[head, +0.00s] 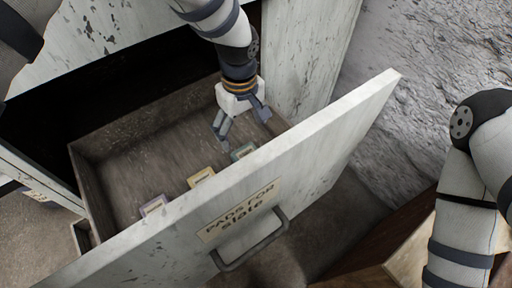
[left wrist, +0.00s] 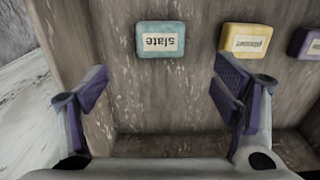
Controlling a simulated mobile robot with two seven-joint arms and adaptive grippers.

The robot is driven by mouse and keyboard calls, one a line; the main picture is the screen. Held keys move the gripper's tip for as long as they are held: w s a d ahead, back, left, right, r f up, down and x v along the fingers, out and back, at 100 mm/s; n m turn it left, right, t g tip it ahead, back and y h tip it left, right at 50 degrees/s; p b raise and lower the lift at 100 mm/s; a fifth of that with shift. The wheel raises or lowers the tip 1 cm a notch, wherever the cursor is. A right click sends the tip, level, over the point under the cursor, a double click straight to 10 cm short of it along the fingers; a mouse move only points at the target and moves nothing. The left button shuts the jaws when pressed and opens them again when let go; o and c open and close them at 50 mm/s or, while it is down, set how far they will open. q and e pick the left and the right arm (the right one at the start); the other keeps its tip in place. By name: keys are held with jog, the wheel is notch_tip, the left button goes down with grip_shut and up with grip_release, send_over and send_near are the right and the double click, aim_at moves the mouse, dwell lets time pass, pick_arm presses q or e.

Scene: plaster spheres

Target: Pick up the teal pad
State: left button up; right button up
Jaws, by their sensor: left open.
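The teal pad (head: 243,152) lies in the open drawer, close behind its front panel. In the left wrist view the teal pad (left wrist: 147,49) lies flat on the drawer floor, with a pale label reading "slate" upside down. My left gripper (head: 243,128) is open and empty, pointing down into the drawer above the teal pad. In the left wrist view its two fingers (left wrist: 162,85) stand wide apart, with the pad beyond them and roughly between them sideways. The gripper does not touch the pad. My right gripper is out of view; only part of its arm shows.
A yellow pad (head: 202,176) and a purple pad (head: 152,206) lie in a row to the left of the teal one. The drawer front (head: 330,140) has a handle (head: 250,246) and a label reading "PADS FOR slate". A wooden box (head: 400,245) stands at the lower right.

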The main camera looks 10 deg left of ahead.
aim_at(246, 153)
pick_arm(q)
jog(key=f, duration=0.5)
jog(key=f+b, duration=0.1)
jog(key=f, duration=0.4)
jog(key=shift+s+d+f, duration=0.15)
jog(key=shift+s, duration=0.05)
jog(key=c, duration=1)
